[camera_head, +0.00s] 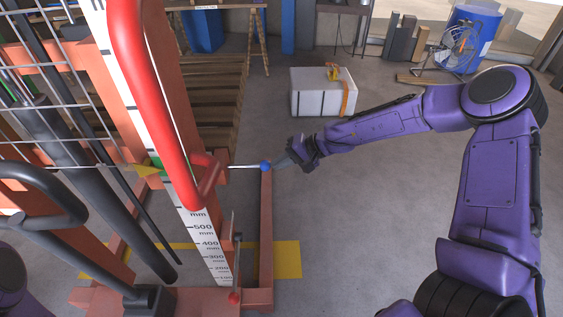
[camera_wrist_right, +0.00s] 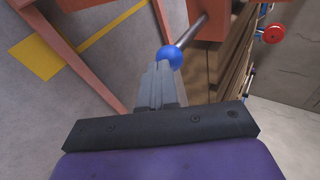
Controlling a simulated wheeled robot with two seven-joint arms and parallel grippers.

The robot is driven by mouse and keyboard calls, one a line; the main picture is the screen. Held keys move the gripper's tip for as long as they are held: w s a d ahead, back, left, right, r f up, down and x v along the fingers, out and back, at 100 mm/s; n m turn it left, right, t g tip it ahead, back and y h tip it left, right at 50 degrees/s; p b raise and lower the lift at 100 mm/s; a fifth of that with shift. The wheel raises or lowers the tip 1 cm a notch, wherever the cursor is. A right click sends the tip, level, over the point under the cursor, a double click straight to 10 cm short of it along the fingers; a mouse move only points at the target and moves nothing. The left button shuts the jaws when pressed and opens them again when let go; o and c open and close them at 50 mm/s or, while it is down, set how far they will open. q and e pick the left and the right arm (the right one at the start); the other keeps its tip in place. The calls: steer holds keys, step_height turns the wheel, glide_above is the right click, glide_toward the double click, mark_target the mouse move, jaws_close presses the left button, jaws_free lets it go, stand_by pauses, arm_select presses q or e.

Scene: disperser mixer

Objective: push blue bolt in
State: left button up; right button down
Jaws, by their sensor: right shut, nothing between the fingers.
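The blue bolt is a metal rod with a round blue knob (camera_head: 265,166) on its end. It sticks out to the right from the orange mixer frame (camera_head: 212,178) in the head view. My right gripper (camera_head: 281,163) is shut and empty, with its tips at the knob's right side. In the right wrist view the knob (camera_wrist_right: 170,56) sits right at the tips of the shut fingers (camera_wrist_right: 163,75); I cannot tell whether they touch. The rod runs from the knob up to the orange frame. A small part of my left arm shows at the lower left; its gripper is out of view.
A red curved handle (camera_head: 126,60) and a white millimetre scale (camera_head: 207,232) are on the mixer's column. A black handle (camera_head: 75,205) stands at the left. A white box (camera_head: 310,98) lies on the floor behind my right arm.

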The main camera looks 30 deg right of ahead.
mark_target(261, 166)
steer(key=a, duration=0.1)
steer(key=w+a+b, duration=0.1)
steer(key=a, duration=0.1)
steer(key=w+a, duration=0.1)
steer(key=a, duration=0.1)
steer(key=shift+w+a+f+b, duration=0.15)
steer(key=shift+w+b, duration=0.1)
steer(key=shift+b, duration=0.15)
steer(key=shift+r, duration=0.25)
